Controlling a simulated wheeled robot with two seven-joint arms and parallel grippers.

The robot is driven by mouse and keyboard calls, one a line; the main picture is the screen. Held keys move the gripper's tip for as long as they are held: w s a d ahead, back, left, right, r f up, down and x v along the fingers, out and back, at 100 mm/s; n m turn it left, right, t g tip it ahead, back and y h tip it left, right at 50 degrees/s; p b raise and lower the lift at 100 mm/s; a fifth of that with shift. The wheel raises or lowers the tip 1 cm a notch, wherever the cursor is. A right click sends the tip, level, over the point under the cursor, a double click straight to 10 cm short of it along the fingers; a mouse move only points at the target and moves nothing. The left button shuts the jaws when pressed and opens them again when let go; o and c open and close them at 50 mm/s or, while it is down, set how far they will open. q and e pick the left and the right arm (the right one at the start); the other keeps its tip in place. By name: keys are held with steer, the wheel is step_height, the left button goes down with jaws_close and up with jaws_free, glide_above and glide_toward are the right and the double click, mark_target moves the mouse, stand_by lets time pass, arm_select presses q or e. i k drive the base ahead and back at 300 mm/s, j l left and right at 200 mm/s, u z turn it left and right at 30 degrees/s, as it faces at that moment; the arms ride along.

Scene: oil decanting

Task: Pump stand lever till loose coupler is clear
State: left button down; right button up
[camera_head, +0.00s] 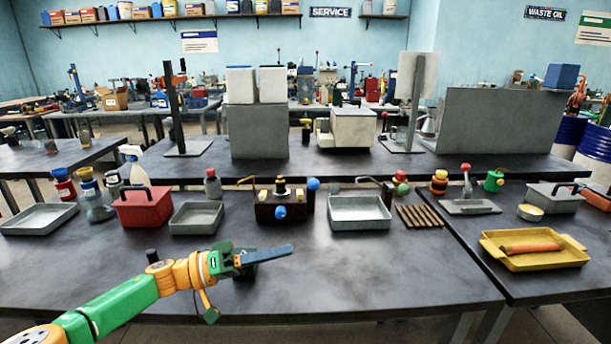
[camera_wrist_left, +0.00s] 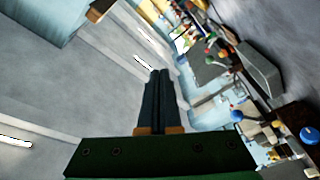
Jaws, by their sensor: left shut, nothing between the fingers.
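A dark brown stand (camera_head: 297,208) with a black and yellow top, two blue knobs (camera_head: 313,184) and a thin bent yellow-orange bar stands at the middle of the front table. Which part is the lever, and where the loose coupler is, I cannot tell. The stand also shows in the left wrist view, partly cut off at the right edge (camera_wrist_left: 297,117), with a blue knob (camera_wrist_left: 237,115) beside it. My left gripper (camera_head: 290,250) is in front of the stand, apart from it. Its fingers are shut together and empty, also in the left wrist view (camera_wrist_left: 160,74). My right gripper is out of view.
A grey tray (camera_head: 361,223) is right of the stand; a smaller grey tray (camera_head: 172,229) and a red toolbox (camera_head: 146,221) are left. A yellow tray (camera_head: 487,246) sits on the right table. The front table's near right part is clear.

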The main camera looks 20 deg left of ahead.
mark_target(313, 185)
steer(key=i+j, duration=0.4)
steer(key=i, duration=0.15)
steer(key=i+j, duration=0.4)
steer(key=i, duration=0.2)
